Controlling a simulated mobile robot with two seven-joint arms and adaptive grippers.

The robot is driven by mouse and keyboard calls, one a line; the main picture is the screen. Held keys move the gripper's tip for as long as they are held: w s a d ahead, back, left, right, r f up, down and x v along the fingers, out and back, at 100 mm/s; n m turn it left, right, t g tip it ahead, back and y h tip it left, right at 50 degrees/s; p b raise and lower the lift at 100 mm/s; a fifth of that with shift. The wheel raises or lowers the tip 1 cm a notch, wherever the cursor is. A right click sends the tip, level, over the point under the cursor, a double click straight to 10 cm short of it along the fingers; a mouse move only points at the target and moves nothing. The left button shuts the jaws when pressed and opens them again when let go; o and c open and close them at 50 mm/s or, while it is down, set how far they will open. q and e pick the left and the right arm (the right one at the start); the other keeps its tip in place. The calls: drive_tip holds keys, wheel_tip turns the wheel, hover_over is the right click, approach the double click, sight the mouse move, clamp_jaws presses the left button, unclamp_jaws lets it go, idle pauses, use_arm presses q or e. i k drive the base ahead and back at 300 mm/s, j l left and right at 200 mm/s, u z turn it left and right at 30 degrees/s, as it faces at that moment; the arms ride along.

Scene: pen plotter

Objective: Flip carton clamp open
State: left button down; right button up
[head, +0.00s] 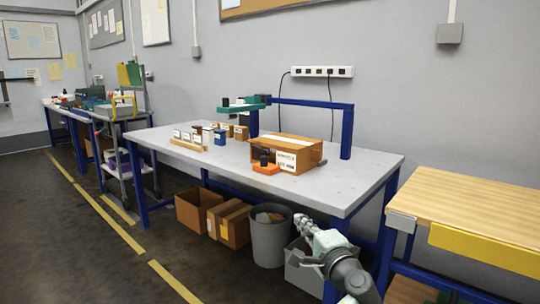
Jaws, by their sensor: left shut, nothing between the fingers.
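A brown carton (312,154) with a white label lies on the grey worktable, under a blue frame. An orange block (266,169) with a dark upright part (264,156) stands against the carton's front left; it looks like the carton clamp. Its lever position is too small to tell. My left gripper (299,221) is shut and empty, in front of the table's front edge and well away from the clamp. My right gripper is out of view.
The worktable (362,168) is clear around the carton's right side. A teal plotter head (243,104) hangs from the blue frame (346,130). Small boxes (190,138) stand at left. A grey bin (270,240) and cartons (198,208) sit below. A wooden-topped bench (480,205) stands at right.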

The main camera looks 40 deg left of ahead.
sight(264, 167)
drive_tip(key=i+j, duration=0.5)
drive_tip(key=j, duration=0.15)
drive_tip(key=i+j, duration=0.45)
drive_tip(key=j, duration=0.15)
